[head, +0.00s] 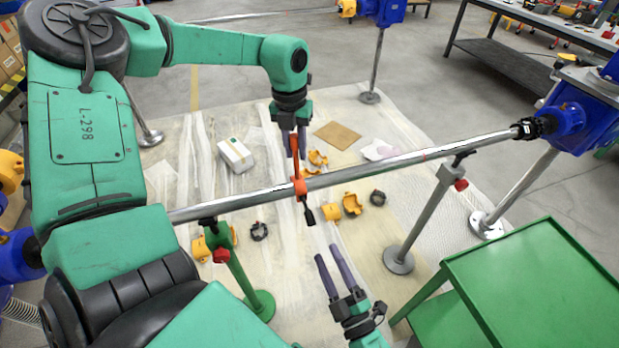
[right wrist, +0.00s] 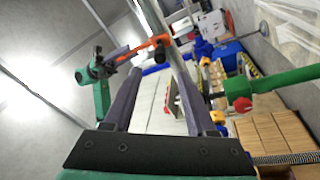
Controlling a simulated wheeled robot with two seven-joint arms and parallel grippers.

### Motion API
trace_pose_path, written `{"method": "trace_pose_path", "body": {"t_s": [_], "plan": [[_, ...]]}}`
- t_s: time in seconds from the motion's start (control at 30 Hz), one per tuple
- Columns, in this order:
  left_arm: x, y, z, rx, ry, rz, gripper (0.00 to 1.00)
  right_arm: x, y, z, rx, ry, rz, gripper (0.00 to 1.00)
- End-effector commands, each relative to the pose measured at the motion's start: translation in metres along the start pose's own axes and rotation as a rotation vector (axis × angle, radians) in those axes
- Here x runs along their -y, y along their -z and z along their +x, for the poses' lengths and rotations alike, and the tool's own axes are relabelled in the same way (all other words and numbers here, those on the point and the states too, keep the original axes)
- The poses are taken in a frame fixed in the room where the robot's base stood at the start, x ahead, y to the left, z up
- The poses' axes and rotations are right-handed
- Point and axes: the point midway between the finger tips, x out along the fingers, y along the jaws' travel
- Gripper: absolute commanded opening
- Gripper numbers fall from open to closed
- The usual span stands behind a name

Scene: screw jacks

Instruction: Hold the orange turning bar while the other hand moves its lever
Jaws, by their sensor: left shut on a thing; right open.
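The orange turning bar (head: 299,187) sits around a long silver pipe, near the pipe's middle in the head view. Its upper end runs up between the fingers of my left gripper (head: 294,150), which is shut on it from above. Its lower end carries a short dark, black-tipped piece (head: 309,215), perhaps the lever, pointing down. The bar (right wrist: 135,49) also shows in the right wrist view, with the black tip (right wrist: 160,52) beyond my right gripper's fingers. My right gripper (head: 327,253) is open and empty, below the bar and apart from it.
The silver pipe (head: 420,155) spans the view, with a blue unit (head: 575,118) at its right end. A green stand (head: 240,270) and a grey stand (head: 420,220) are under it. A green table (head: 545,285) is at lower right. Yellow clamps (head: 352,204) lie on the floor sheet.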

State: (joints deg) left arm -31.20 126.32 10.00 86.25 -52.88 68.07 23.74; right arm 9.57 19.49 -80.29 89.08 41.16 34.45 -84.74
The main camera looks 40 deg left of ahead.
Motion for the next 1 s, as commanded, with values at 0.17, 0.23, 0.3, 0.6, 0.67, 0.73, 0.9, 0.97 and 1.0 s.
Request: {"method": "trace_pose_path", "body": {"t_s": [0.17, 0.23, 0.3, 0.6, 0.67, 0.73, 0.9, 0.97, 1.0], "plan": [[0.001, -0.002, -0.003, 0.009, 0.003, 0.0, 0.0, -0.002, 0.002, 0.04, -0.004, -0.004, 0.002, 0.57], [0.001, -0.002, -0.003, 0.009, 0.003, 0.0, 0.0, -0.002, 0.002, 0.059, -0.004, -0.003, 0.003, 0.57], [0.001, -0.002, -0.003, 0.009, 0.003, 0.0, 0.0, -0.002, 0.002, 0.077, -0.003, -0.002, 0.003, 0.57], [0.001, -0.002, -0.003, 0.009, 0.003, 0.0, 0.0, 0.0, 0.001, 0.113, 0.0, 0.001, 0.006, 0.57], [0.001, -0.002, -0.003, 0.009, 0.003, 0.0, 0.0, 0.0, 0.001, 0.113, 0.001, 0.001, 0.007, 0.57], [0.001, -0.002, -0.003, 0.009, 0.003, 0.0, 0.0, 0.0, 0.001, 0.113, 0.001, 0.001, 0.007, 0.57], [0.001, -0.002, -0.003, 0.008, 0.003, 0.0, 0.0, 0.0, 0.001, 0.113, 0.001, 0.0, 0.007, 0.15], [0.001, -0.002, -0.003, 0.008, 0.003, 0.0, 0.0, 0.0, 0.001, 0.113, 0.001, 0.0, 0.007, 0.0], [0.001, -0.002, -0.003, 0.008, 0.003, 0.0, 0.0, -0.001, 0.001, 0.113, 0.001, 0.0, 0.007, 0.0]]}}
